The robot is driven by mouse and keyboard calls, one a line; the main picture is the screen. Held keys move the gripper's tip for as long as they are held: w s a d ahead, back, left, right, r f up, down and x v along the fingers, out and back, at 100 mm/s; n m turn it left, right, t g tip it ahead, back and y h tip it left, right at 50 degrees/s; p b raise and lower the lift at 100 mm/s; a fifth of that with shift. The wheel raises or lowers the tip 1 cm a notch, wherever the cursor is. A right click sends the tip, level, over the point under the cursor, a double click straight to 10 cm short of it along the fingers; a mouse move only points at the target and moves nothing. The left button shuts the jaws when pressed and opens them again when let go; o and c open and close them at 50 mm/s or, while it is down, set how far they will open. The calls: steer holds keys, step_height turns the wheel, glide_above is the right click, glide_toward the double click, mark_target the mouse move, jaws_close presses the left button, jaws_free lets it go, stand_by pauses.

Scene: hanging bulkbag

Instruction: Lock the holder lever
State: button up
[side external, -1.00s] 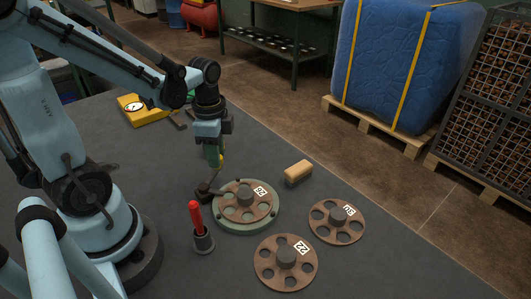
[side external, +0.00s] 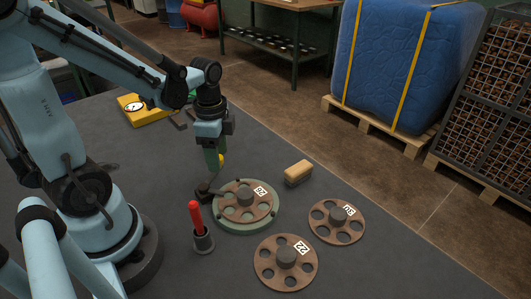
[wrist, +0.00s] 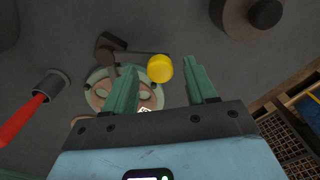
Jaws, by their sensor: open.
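The holder (side external: 268,222) is a round green base on the dark table, with a rusty holed disc (side external: 235,208) in it. A dark pivot block (side external: 203,190) stands at its left edge and also shows in the wrist view (wrist: 110,42). The holder lever's yellow knob (wrist: 159,68) shows between my finger tips in the wrist view; in the side view the knob (side external: 221,159) is beside my fingers. My gripper (side external: 213,168) is open and points down above the holder's far left edge; its fingers (wrist: 161,65) flank the knob, contact unclear. Most of the lever arm is hidden in the side view.
A red-handled tool stands in a dark cup (side external: 203,243) left of the holder. Two loose discs lie to the right (side external: 337,222) and in front (side external: 286,262). A tan block (side external: 298,173) lies behind right. A yellow gauge box (side external: 146,109) is at the far left.

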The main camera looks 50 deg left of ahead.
steer(key=shift+r, duration=0.15)
step_height(320, 180, up, 12)
stand_by(0.7)
steer(key=w+d+f+n+t, duration=0.2)
steer(key=d+f+n+t, duration=0.1)
steer(key=d+n+t, duration=0.4)
steer(key=shift+d+f+n, duration=0.2)
steer(key=shift+f+n, duration=0.15)
steer(key=shift+n, duration=0.75)
